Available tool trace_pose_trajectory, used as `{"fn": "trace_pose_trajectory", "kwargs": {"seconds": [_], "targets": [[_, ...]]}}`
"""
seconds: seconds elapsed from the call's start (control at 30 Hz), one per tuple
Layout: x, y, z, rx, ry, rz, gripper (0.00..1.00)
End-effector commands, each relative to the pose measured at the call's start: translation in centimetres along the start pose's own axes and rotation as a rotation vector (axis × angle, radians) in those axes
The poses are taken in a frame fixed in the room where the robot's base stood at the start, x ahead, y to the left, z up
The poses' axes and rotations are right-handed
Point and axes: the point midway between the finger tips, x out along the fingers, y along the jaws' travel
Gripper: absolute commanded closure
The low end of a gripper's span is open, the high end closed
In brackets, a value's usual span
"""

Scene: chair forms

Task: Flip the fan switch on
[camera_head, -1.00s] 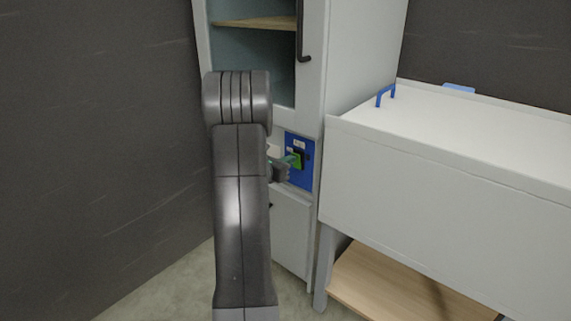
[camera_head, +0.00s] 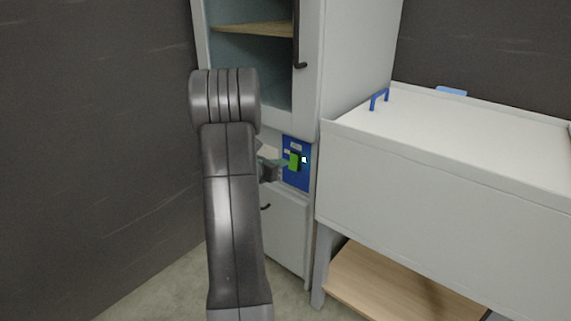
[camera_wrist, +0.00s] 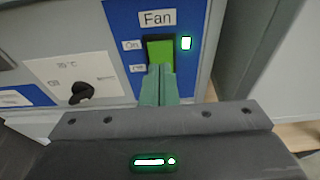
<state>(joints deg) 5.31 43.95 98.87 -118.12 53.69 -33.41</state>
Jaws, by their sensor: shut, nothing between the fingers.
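The fan switch is a green rocker (camera_wrist: 160,52) on a blue panel (camera_wrist: 122,18) labelled "Fan", with an "On" label at its upper left. In the head view the switch (camera_head: 295,161) and the lit square (camera_head: 304,160) show on the cabinet front. My gripper (camera_wrist: 158,72) is shut and empty, its greenish fingertips at the switch's lower edge. I cannot tell whether they touch it. In the head view my gripper (camera_head: 286,162) is partly hidden behind my arm.
A black knob (camera_wrist: 82,92) on a white plate sits left of the fan panel. The tall cabinet (camera_head: 345,60) has an open-looking upper compartment and a dark handle (camera_head: 297,40). A white bench (camera_head: 440,175) with a blue handle (camera_head: 379,99) stands close on the right.

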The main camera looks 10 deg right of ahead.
Motion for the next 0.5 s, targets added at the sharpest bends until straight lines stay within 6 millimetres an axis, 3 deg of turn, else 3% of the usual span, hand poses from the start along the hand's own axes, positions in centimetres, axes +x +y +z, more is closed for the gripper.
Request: {"fn": "trace_pose_trajectory", "kwargs": {"seconds": [0.2,0.5], "targets": [[-5.3,0.1,1.4,-0.001,-0.001,0.004,1.00],[-9.3,0.0,2.1,0.000,0.000,0.001,1.00]]}}
